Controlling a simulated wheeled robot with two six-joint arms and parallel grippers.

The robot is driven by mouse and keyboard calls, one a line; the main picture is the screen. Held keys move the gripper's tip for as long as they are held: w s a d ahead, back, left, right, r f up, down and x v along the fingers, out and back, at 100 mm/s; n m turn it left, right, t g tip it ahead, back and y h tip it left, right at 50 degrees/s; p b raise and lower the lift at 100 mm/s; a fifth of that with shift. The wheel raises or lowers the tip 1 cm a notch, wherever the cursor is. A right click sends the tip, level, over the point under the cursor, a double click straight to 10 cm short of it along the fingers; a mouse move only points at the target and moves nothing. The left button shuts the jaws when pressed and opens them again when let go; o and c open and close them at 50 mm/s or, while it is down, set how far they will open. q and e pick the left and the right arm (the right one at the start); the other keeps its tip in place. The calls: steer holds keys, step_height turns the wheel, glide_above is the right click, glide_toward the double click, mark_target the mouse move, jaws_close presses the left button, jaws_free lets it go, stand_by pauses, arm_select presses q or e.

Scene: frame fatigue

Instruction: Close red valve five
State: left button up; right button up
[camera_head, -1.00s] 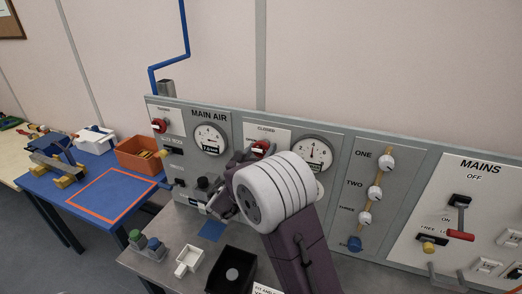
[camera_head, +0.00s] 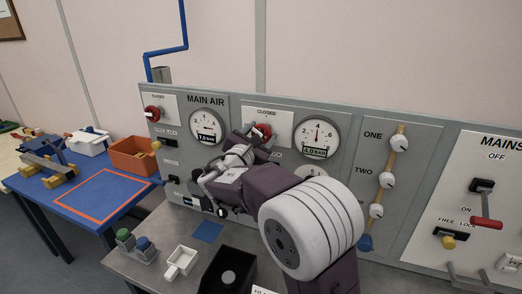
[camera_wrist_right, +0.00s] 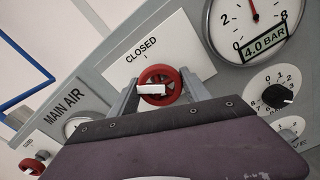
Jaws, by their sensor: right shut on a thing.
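A red round valve knob (camera_head: 263,131) sits under a CLOSED label on the grey panel. It also shows in the right wrist view (camera_wrist_right: 161,77), with a white pointer bar (camera_wrist_right: 150,89) lying roughly level, not toward the CLOSED mark above. My right gripper (camera_head: 256,138) is at this knob, one finger on each side, shut on it. In the right wrist view my gripper (camera_wrist_right: 162,92) hides the knob's lower surroundings. A second red valve knob (camera_head: 152,113) is at the panel's left end. I cannot read a number five on either. My left gripper is not in view.
A gauge (camera_head: 318,133) right of the gripped knob reads 4.0 BAR. A MAIN AIR gauge (camera_head: 206,127) is on the left. A black box (camera_head: 208,280) and white tray (camera_head: 181,262) stand below. A blue table (camera_head: 62,213) with an orange bin (camera_head: 128,147) is at left.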

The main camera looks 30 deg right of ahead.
steer(key=m+b, duration=0.2)
steer(key=b, duration=0.1)
steer(key=m+b, duration=0.3)
steer(key=b, duration=0.1)
steer(key=m+b, duration=0.3)
steer(key=b, duration=0.1)
steer(key=shift+f, duration=0.35)
steer(key=shift+r+m+b, duration=0.2)
steer(key=shift+m+b, duration=1.25)
steer(key=shift+m, duration=0.05)
steer(key=shift+r, duration=0.1)
steer(key=o, duration=1.4)
steer(key=b+v, duration=0.1)
steer(key=v, duration=0.8)
steer(key=shift+s, duration=0.1)
